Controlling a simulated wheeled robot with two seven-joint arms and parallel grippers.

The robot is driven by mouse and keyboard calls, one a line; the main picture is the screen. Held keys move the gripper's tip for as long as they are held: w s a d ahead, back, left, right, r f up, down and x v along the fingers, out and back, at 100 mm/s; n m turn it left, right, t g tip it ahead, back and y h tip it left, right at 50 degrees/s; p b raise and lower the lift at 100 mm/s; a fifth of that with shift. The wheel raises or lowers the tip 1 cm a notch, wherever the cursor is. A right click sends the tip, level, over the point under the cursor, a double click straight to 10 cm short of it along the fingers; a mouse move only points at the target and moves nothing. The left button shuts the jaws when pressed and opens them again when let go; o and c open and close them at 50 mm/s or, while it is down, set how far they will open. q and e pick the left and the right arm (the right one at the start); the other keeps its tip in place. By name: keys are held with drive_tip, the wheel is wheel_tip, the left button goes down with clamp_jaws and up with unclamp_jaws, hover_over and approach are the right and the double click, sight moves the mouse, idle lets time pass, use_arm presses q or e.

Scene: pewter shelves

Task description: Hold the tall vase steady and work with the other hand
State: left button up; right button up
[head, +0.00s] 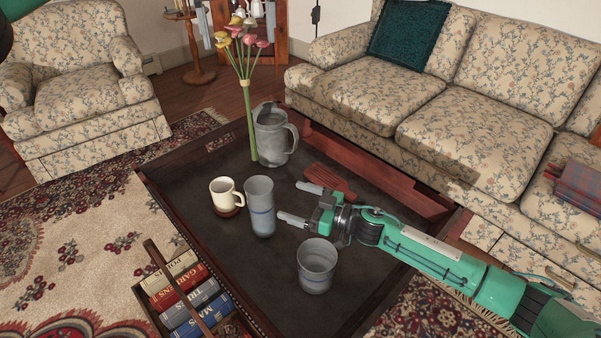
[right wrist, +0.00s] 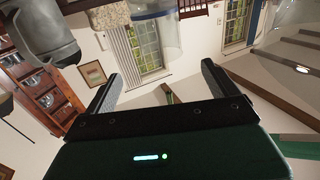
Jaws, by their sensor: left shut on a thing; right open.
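The tall vase (head: 261,210), grey with a blue band, stands upright on the dark tabletop. My right gripper (head: 295,203) comes in from the right, open and empty. Its fingers point at the vase and, in the head view, stop a little short of it. A bunch of red and yellow flowers (head: 246,50) on a green stem stands upright against or in front of a grey pitcher (head: 275,138); which, I cannot tell. The right wrist view shows the open fingers (right wrist: 160,85) and a grey vessel (right wrist: 38,35) at upper left.
A shorter grey banded cup (head: 316,268) stands just below my right gripper. A red slatted piece (head: 330,181) lies behind the gripper. A book crate (head: 152,307) is at front left. A sofa (head: 470,130) borders the table.

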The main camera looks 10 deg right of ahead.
sight(248, 185)
drive_tip(key=x, duration=1.1)
drive_tip(key=shift+w+a, duration=0.1)
drive_tip(key=c, duration=1.4)
